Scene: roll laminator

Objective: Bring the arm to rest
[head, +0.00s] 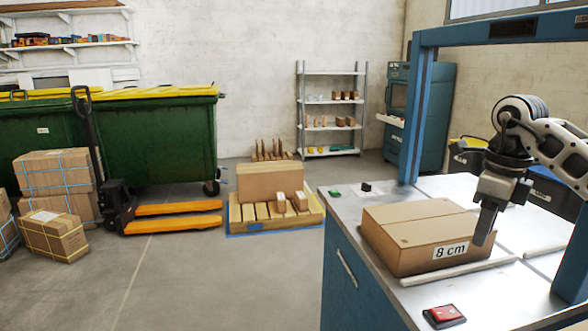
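My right arm comes in from the right edge. Its gripper (485,228) points down at the right end of a cardboard box (412,222) labelled "8 cm". The dark fingertip overlaps the box's right front corner in the picture. I cannot tell whether it touches the box. The fingers line up in this view, so their opening is hidden. The box lies flat on the light top of a blue workbench (345,272). My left gripper is not in view.
A red button (444,316) sits at the bench's front edge, and a blue frame (417,120) rises over the bench. A pallet (240,222) with boxes, a pallet jack (175,224) and green bins (160,135) stand left. The floor between is clear.

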